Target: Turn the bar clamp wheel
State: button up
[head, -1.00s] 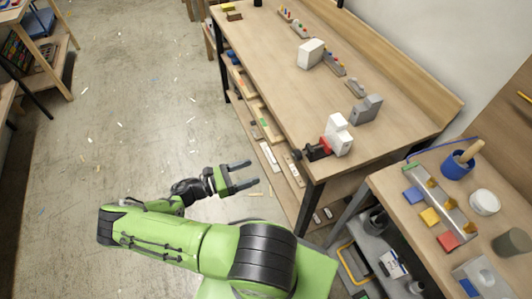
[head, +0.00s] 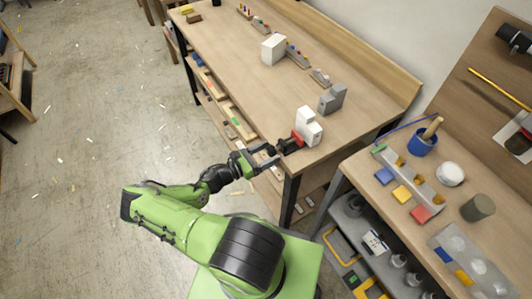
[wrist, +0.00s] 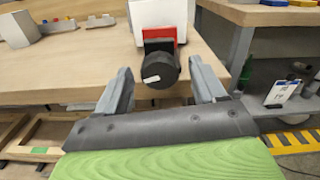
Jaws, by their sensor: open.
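The bar clamp wheel (wrist: 158,70) is a dark round knob with a white mark on its face. It sits on a red clamp part (wrist: 165,37) in front of a white block (wrist: 158,13) at the bench's front edge. In the head view the clamp wheel (head: 288,146) shows dark beside the red part (head: 298,137) and the white block (head: 309,127). My gripper (head: 266,157) is open at the wheel. In the wrist view my gripper's fingers (wrist: 160,88) stand apart, one to each side of the wheel and lower in the picture; contact is not visible.
The wooden bench (head: 260,90) carries a grey block (head: 332,98) and another white block (head: 274,48). A second bench (head: 370,200) at the right holds a blue cup (head: 421,146) and coloured blocks. The floor (head: 90,130) at the left is mostly clear.

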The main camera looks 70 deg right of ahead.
jog(key=c, duration=1.1)
jog(key=shift+o, duration=0.2)
jog(key=shift+m+b, duration=0.3)
jog(key=shift+m, duration=0.1)
